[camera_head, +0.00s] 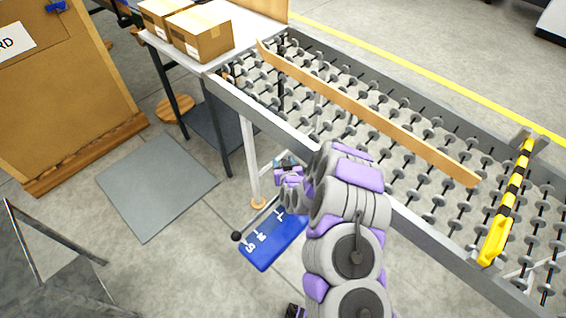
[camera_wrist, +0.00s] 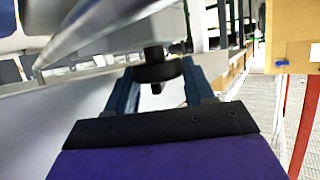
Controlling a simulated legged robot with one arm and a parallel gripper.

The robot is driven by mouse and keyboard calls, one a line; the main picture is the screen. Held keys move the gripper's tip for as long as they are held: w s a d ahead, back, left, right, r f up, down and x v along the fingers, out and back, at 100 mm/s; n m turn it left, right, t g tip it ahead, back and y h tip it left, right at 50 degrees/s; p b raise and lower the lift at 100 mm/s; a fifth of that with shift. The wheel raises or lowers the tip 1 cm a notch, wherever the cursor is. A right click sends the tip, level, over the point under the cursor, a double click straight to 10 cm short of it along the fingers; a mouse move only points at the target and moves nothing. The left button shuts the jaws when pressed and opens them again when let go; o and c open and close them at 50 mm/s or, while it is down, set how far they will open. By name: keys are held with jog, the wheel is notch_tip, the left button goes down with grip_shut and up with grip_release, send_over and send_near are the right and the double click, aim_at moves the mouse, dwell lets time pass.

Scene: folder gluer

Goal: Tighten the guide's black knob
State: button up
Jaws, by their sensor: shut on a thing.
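A round black knob (camera_wrist: 155,72) sits under the grey metal frame in the wrist view, on a short dark stem. My gripper (camera_wrist: 158,80) has its two blue fingers on either side of the knob and is shut on it. In the head view my gripper (camera_head: 288,163) is beside the near side rail of the roller conveyor, partly covered by my arm. The knob is hidden there. A long wooden guide bar (camera_head: 365,112) lies along the top of the conveyor rollers.
The conveyor's near side rail (camera_head: 262,118) runs close beside my arm. A blue S-M-L plate (camera_head: 272,243) with a black-ended lever is low beside it. Boxes (camera_head: 202,36) stand on the table. A yellow-black bar (camera_head: 508,205) crosses the conveyor's right end. A grey mat (camera_head: 157,187) lies left.

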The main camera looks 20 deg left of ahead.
jog(key=shift+a+m+t+h, duration=0.1)
jog(key=shift+m+t+h, duration=0.8)
jog(key=shift+m+h, duration=1.55)
jog(key=shift+m+h+b, duration=0.45)
jog(key=shift+m+h, duration=1.3)
jog(key=shift+h, duration=0.6)
dwell(1.8)
jog(key=o, duration=1)
